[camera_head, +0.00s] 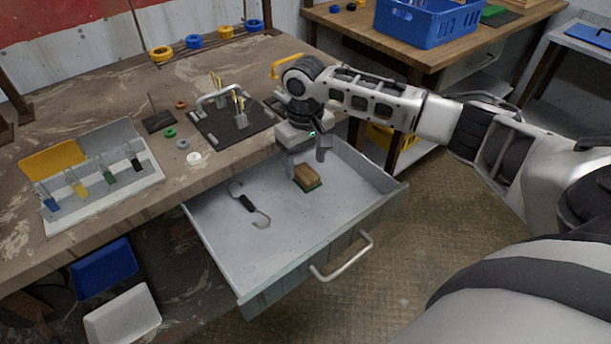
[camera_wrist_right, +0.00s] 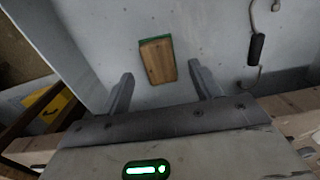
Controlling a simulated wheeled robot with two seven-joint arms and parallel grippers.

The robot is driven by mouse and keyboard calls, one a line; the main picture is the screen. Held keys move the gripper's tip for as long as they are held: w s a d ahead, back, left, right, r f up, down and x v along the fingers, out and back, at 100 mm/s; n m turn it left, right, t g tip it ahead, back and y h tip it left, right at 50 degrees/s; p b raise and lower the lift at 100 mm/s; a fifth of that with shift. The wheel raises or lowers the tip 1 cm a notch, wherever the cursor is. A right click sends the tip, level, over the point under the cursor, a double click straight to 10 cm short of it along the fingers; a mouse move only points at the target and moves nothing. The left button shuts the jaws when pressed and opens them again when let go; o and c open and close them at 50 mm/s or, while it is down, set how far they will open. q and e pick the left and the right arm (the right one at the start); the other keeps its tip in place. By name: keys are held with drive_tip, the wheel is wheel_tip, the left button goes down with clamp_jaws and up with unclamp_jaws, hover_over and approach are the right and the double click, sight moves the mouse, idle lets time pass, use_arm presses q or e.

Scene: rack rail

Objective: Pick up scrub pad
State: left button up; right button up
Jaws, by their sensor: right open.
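The scrub pad (camera_head: 308,178) is a small brown block with a green layer. It lies on the floor of the open drawer (camera_head: 230,258), towards the right side. My right gripper (camera_head: 307,155) is open and empty above the drawer, just behind and above the pad. In the right wrist view the pad (camera_wrist_right: 158,61) shows ahead of the two spread fingers (camera_wrist_right: 160,85), roughly centred between them and apart from them. My left gripper is not in view.
A dark-handled hook tool (camera_head: 247,204) lies in the drawer left of the pad. The drawer's handle (camera_head: 342,256) sticks out in front. The workbench (camera_head: 110,100) behind holds a tool tray (camera_head: 100,190) and a black board (camera_head: 240,130). A blue crate (camera_head: 425,22) stands on another table.

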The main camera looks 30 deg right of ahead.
drive_tip(key=shift+f, duration=1.45)
drive_tip(key=c, duration=1.1)
drive_tip(key=shift+r, duration=0.15)
drive_tip(key=shift+r, duration=0.25)
wheel_tip(320, 180, up, 2)
drive_tip(key=shift+r, duration=0.15)
drive_tip(key=s+a+r, duration=0.1)
drive_tip(key=s+r, duration=0.2)
drive_tip(key=s, duration=0.1)
drive_tip(key=s+a+r+p, duration=0.1)
drive_tip(key=s+a+r, duration=0.1)
drive_tip(key=s, duration=0.3)
drive_tip(key=s+a+r, duration=0.1)
drive_tip(key=s+r, duration=0.3)
drive_tip(key=r, duration=0.1)
drive_tip(key=shift+s+a+p, duration=0.15)
drive_tip(key=shift+a+p, duration=0.1)
drive_tip(key=shift+p, duration=0.05)
